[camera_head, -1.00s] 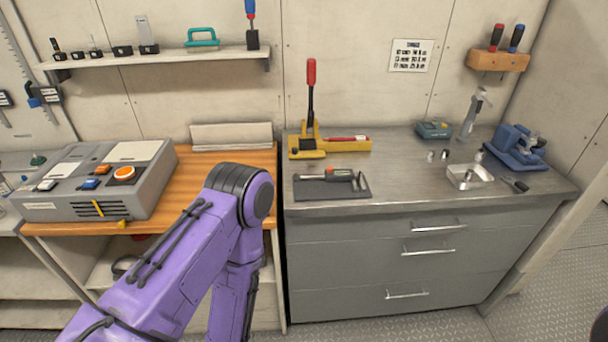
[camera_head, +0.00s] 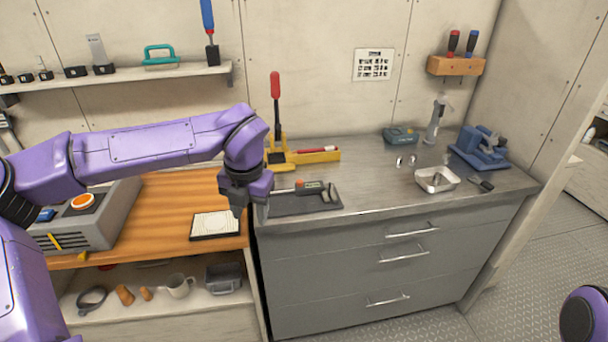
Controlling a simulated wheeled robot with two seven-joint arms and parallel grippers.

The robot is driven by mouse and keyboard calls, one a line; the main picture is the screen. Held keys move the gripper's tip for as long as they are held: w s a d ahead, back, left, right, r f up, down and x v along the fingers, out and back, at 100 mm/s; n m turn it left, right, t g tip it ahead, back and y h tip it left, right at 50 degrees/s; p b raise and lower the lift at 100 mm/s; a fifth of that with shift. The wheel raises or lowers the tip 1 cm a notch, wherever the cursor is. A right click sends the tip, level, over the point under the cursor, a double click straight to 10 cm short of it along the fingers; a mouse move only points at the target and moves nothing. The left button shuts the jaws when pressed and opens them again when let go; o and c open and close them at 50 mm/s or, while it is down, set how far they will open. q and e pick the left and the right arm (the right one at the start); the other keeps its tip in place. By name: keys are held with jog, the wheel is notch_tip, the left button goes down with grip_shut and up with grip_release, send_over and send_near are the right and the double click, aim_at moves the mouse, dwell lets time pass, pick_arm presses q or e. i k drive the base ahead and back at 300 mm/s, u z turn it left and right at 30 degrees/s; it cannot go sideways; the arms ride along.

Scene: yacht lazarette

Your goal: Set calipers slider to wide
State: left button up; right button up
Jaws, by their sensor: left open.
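A dark flat mat (camera_head: 290,207) lies at the left front of the steel counter. On it lies a small tool with a dark body, a greenish face and an orange part (camera_head: 312,187), which may be the calipers; its slider position is too small to tell. My left gripper (camera_head: 250,207) points down with its fingers apart and empty, just left of the mat, over the seam between wooden bench and steel counter. It hides the mat's left end. My right gripper is out of view; only a purple part of my right arm shows at the bottom right.
A yellow fixture with an upright red-handled lever (camera_head: 276,105) stands behind the mat. A metal tray (camera_head: 437,180) and a blue vise (camera_head: 480,148) are to the right. A white-topped pad (camera_head: 215,225) lies on the wooden bench (camera_head: 170,205).

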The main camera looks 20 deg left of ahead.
aim_at(301, 188)
jog(key=i, duration=0.95)
